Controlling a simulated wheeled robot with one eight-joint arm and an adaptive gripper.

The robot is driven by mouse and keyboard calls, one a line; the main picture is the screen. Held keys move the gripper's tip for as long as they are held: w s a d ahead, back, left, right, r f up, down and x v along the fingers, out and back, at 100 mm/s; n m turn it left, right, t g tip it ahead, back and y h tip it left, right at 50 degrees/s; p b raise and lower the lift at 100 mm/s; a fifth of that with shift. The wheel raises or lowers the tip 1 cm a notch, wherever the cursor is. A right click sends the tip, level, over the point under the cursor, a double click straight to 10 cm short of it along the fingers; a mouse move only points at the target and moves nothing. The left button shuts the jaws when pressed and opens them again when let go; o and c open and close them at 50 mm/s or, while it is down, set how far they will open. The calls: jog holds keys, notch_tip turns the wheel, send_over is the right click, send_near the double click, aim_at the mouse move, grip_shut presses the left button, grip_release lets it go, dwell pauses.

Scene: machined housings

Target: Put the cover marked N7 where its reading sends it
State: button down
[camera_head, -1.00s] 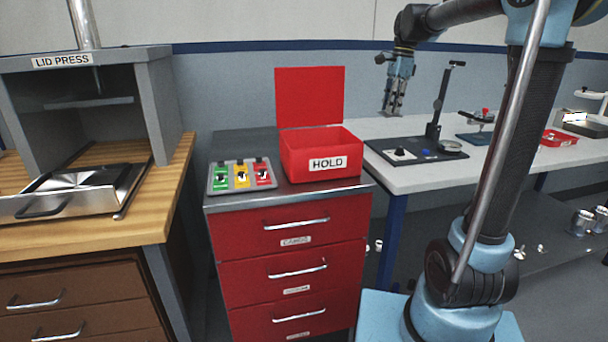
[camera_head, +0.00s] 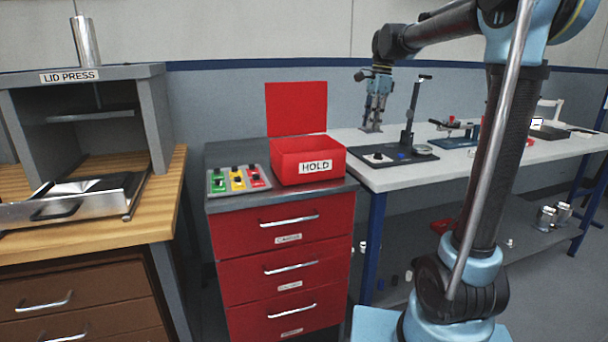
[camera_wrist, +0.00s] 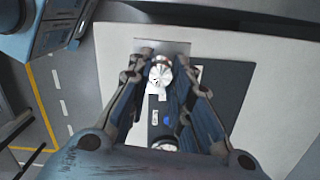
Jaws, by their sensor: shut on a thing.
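My gripper (camera_head: 373,122) hangs over the near-left part of the white bench, beside the dark gauge stand (camera_head: 350,152). In the wrist view, my gripper (camera_wrist: 160,78) is shut on a round, shiny metal cover (camera_wrist: 160,70). Its mark is too small to read.
The open red HOLD bin (camera_head: 306,165) and a panel with green, yellow and red switches (camera_head: 237,180) stand on the red drawer cabinet (camera_head: 285,222). The LID PRESS (camera_head: 150,110) with a metal tray is at left. More fixtures stand farther along the bench.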

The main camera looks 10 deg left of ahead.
jog(key=shift+s+a, duration=0.15)
jog(key=shift+a, duration=0.5)
jog(key=s+a+f, duration=0.2)
jog(key=s+a, duration=0.3)
jog(key=a, duration=0.4)
jog(key=s+a+f, duration=0.1)
jog(key=s+a, duration=0.4)
jog(key=a, duration=0.4)
jog(key=shift+f, duration=5.1)
jog(key=c, duration=1.4)
grip_release()
jog(key=shift+c, duration=0.2)
notch_tip(320, 180, up, 12)
jog(key=d, duration=0.1)
jog(key=shift+w+d, duration=0.25)
jog(key=shift+w, duration=0.05)
